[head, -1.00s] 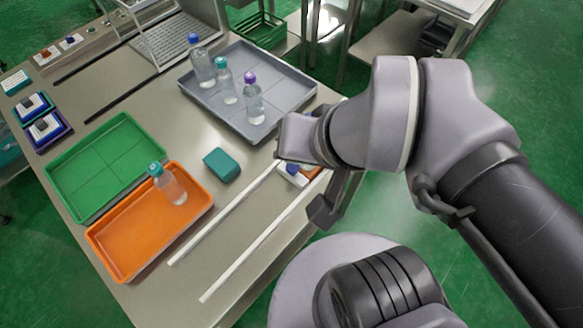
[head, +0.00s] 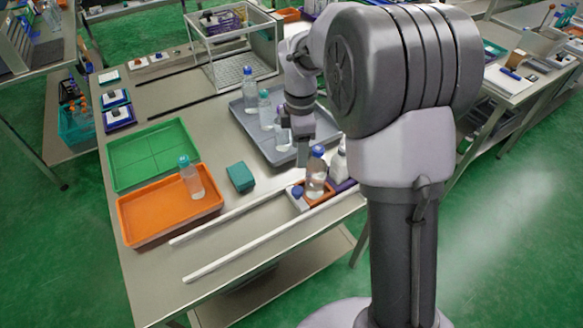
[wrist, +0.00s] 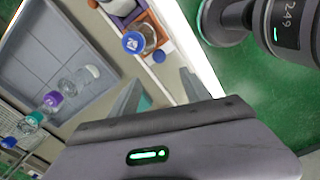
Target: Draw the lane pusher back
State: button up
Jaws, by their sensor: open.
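The lane is two white rails (head: 233,239) along the front of the table. The lane pusher looks to be the small pale block with a blue knob (head: 297,194) at the lane's right part; its knob also shows in the wrist view (wrist: 159,56). Right beside it a clear bottle with a blue cap (head: 316,176) stands at an orange piece (head: 327,190); its cap shows in the wrist view (wrist: 134,43). My gripper (head: 302,160) points down just behind the pusher, apart from it. In the wrist view its fingers (wrist: 160,92) are spread, with nothing between them.
A grey tray (head: 268,150) behind the gripper holds three bottles. A teal block (head: 241,177), an orange tray (head: 150,215) with one bottle and a green tray (head: 153,153) lie left.

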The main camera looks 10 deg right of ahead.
aim_at(297, 190)
jog(key=f+b, duration=0.3)
jog(key=f, duration=0.5)
jog(key=f+b, duration=0.3)
jog(key=f, duration=0.5)
jog(key=shift+w+f+b, duration=0.2)
jog(key=shift+f+b, duration=0.1)
grip_shut()
